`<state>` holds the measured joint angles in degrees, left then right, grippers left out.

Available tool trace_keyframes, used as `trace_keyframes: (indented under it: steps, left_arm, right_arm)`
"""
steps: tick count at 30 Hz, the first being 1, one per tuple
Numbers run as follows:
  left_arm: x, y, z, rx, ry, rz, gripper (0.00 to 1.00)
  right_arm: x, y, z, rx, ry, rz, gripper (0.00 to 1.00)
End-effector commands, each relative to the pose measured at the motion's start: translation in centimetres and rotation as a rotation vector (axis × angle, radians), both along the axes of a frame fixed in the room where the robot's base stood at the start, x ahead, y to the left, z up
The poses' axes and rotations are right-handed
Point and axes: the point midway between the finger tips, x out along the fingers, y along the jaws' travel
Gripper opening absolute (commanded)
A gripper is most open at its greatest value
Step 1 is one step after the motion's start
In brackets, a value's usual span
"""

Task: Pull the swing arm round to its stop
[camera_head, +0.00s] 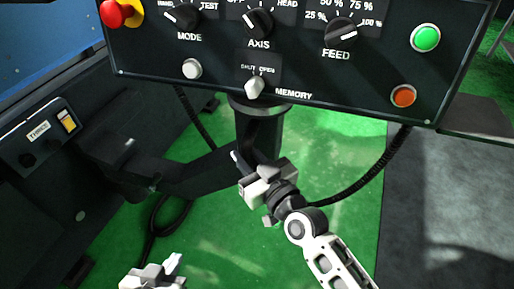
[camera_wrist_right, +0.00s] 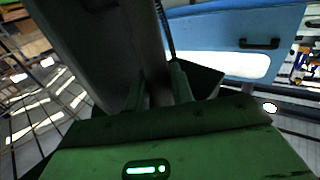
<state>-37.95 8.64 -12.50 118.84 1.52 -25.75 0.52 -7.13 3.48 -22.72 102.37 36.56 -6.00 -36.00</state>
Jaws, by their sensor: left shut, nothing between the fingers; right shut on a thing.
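The swing arm (camera_head: 202,171) is a dark beam in the head view. It runs from the machine at the left to a short dark post under the control panel (camera_head: 300,62). My right gripper (camera_head: 243,164) is shut on the swing arm near the foot of that post. Its fingers (camera_wrist_right: 163,88) close on a dark part in the right wrist view, and the exact contact is shadowed. My left gripper (camera_head: 168,268) is shut and empty at the bottom of the head view, low and apart from the swing arm. The stop cannot be made out.
The panel carries knobs, a green button (camera_head: 425,38), an orange button (camera_head: 403,96) and a red knob (camera_head: 114,13). A black ribbed cable (camera_head: 366,180) hangs at the right. A small box (camera_head: 41,135) sits at the left. Green floor below is mostly open.

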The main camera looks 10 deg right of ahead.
Motion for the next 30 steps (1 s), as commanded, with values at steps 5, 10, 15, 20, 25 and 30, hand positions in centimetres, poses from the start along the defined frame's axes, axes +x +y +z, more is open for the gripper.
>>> trace_keyframes:
  steps: [5,10,15,20,25,30]
  left_arm:
    - [0.0,0.0,0.0,0.0,0.001,-0.001,0.0]
    - [-0.1,0.0,0.0,-0.001,0.001,0.0,0.0]
    - [-0.3,-0.1,0.0,-0.002,0.005,-0.001,0.0]
    - [-0.3,-0.1,-0.1,-0.003,0.005,-0.001,0.0]
    - [-0.3,-0.1,-0.2,-0.005,0.003,0.0,0.0]
    - [-0.2,-0.1,-0.3,-0.011,0.0,0.001,0.0]
  right_arm:
    - [0.2,0.1,0.6,0.008,-0.013,0.0,0.32]
    - [0.2,0.0,0.5,0.006,-0.01,-0.001,0.43]
    - [0.0,-0.2,0.4,0.004,-0.008,-0.004,0.43]
    - [-1.3,-0.8,0.2,0.001,-0.007,-0.003,0.43]
    - [-4.6,-2.4,0.1,0.0,-0.005,-0.001,0.43]
    - [-8.4,-4.2,0.0,0.001,-0.004,0.0,0.43]
